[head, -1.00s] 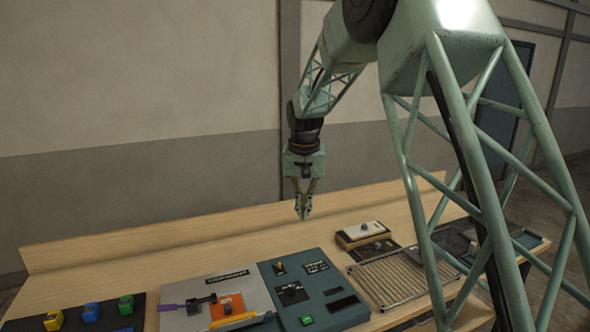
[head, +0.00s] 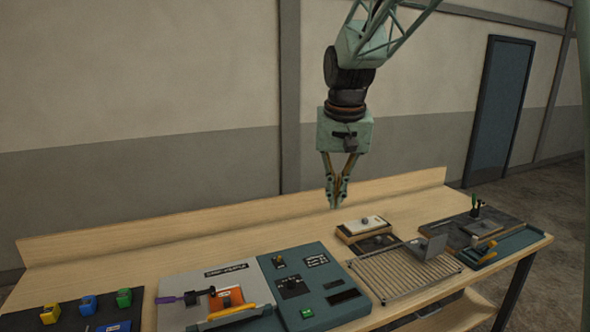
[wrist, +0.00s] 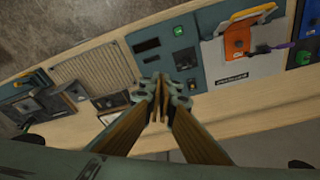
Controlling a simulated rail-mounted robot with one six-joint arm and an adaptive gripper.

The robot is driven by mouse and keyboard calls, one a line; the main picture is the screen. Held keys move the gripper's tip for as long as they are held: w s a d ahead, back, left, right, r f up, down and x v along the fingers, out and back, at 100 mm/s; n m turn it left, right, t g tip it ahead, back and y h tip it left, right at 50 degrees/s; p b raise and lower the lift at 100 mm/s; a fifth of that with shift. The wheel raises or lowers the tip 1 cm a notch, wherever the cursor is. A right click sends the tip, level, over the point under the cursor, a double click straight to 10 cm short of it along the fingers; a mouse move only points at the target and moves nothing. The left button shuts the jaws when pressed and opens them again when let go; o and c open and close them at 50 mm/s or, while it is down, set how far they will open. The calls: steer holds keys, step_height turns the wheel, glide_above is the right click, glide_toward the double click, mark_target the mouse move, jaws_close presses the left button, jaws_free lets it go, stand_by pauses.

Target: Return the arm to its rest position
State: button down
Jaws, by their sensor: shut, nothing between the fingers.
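My gripper (head: 335,205) hangs pointing down above the back part of the workbench in the head view, with its fingertips together and nothing between them. In the wrist view my gripper (wrist: 163,85) shows its two fingers closed, with the console panels beyond them. The teal console panel (head: 331,262) lies below and in front of it, with a green button (head: 307,313) and a dark knob. It also shows in the wrist view (wrist: 160,35). The gripper touches nothing in the head view.
The wooden workbench (head: 130,258) carries a grey panel with an orange block (head: 228,299), several coloured blocks on a black mat at left, a slatted rack (head: 400,274), a small box (head: 363,226) and a dark tool tray (head: 505,246). The air around the gripper is clear.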

steer(key=s+d+r+b, duration=0.15)
steer(key=s+d, duration=0.25)
steer(key=s, duration=0.8)
steer(key=s+d+r+b, duration=0.1)
steer(key=s+d+b, duration=0.2)
steer(key=s, duration=0.8)
steer(key=s+d+f+b, duration=0.1)
steer(key=s+f, duration=0.2)
steer(key=s, duration=0.4)
steer(key=s+d+f+t+b, duration=0.1)
steer(key=s+f, duration=0.1)
steer(key=s, duration=0.6)
steer(key=s+d+f+b, duration=0.1)
steer(key=s+f, duration=0.2)
steer(key=s, duration=0.5)
steer(key=shift+d+f+n+b, duration=0.2)
steer(key=shift+f+n+b, duration=0.15)
steer(key=shift+n, duration=0.05)
